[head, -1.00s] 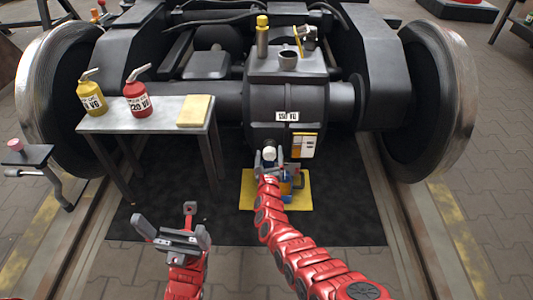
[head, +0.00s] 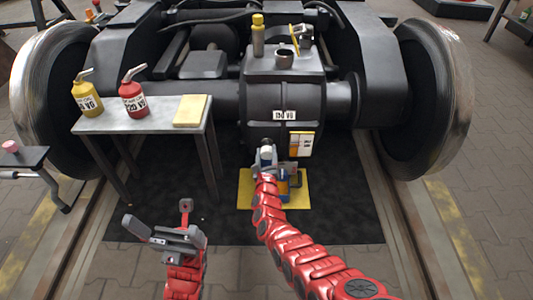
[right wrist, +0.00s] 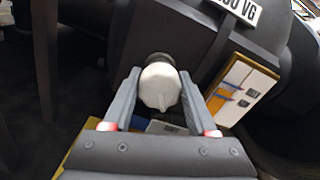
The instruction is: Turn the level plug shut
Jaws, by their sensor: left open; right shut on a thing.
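The level plug (right wrist: 160,86) is a pale, rounded knob on the front of the black gearbox housing (head: 262,105). In the right wrist view it sits between the two fingers of my right gripper (right wrist: 162,98), which is shut on it. In the head view my right gripper (head: 265,160) is at the housing's lower front and mostly hides the plug. My left gripper (head: 175,222) is open and empty, low in front of the dark mat, apart from everything.
A small table (head: 150,119) at left bears a yellow oil can (head: 87,96), a red oil can (head: 132,97) and a yellow cloth (head: 190,110). A yellow tray (head: 246,190) lies on the mat below the plug. Wheels (head: 440,100) flank the housing.

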